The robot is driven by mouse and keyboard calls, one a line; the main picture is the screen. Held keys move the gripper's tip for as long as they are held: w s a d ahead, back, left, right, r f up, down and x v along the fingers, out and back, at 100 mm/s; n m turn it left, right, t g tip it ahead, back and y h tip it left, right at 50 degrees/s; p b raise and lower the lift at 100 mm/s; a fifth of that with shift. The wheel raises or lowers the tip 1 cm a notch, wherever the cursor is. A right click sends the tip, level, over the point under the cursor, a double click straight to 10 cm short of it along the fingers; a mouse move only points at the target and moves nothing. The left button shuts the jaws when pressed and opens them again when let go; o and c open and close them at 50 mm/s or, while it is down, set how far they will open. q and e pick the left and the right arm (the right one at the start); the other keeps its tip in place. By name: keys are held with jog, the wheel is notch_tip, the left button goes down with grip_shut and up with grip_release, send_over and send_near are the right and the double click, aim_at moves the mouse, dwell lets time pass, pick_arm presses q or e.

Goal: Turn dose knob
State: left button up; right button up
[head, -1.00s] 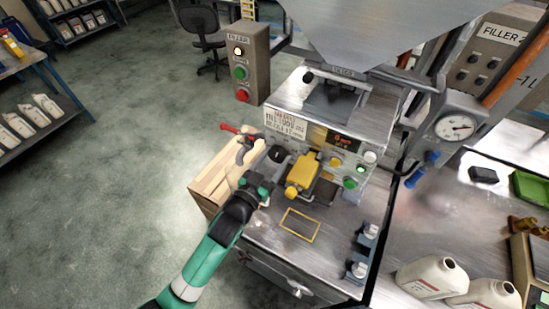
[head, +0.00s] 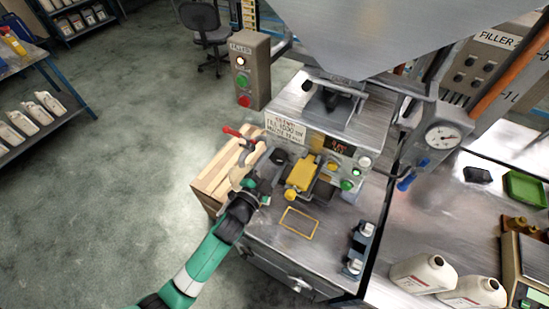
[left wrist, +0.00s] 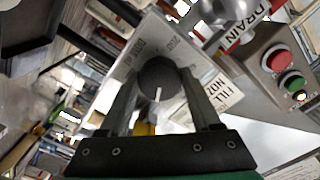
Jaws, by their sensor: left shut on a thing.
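The dose knob (left wrist: 158,84) is a round dark knob with a white pointer line, on a grey printed plate in the left wrist view. My left gripper (left wrist: 157,88) has one finger on each side of it and is shut on it. The white line points down toward the gripper's palm in that view. In the head view the dark knob (head: 279,156) sits on the filler's front panel, and my left gripper (head: 262,184) reaches up toward it from the lower left, its fingertips hard to make out. My right gripper is not in view.
A yellow part (head: 301,176) stands right of the knob, near lit buttons. A red-handled valve (head: 240,135) and wooden crate (head: 222,172) are close on the left. A button box (head: 249,72) stands behind.

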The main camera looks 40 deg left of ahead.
pick_arm(q)
jog(key=shift+m+p, duration=0.3)
jog(key=shift+m, duration=0.9)
jog(key=o, duration=1.4)
jog(key=shift+c, duration=0.2)
jog(key=b+v, duration=0.1)
jog(key=v, duration=1)
jog(key=shift+s, duration=0.3)
jog(key=shift+d+r, duration=0.1)
jog(key=shift+d, duration=0.05)
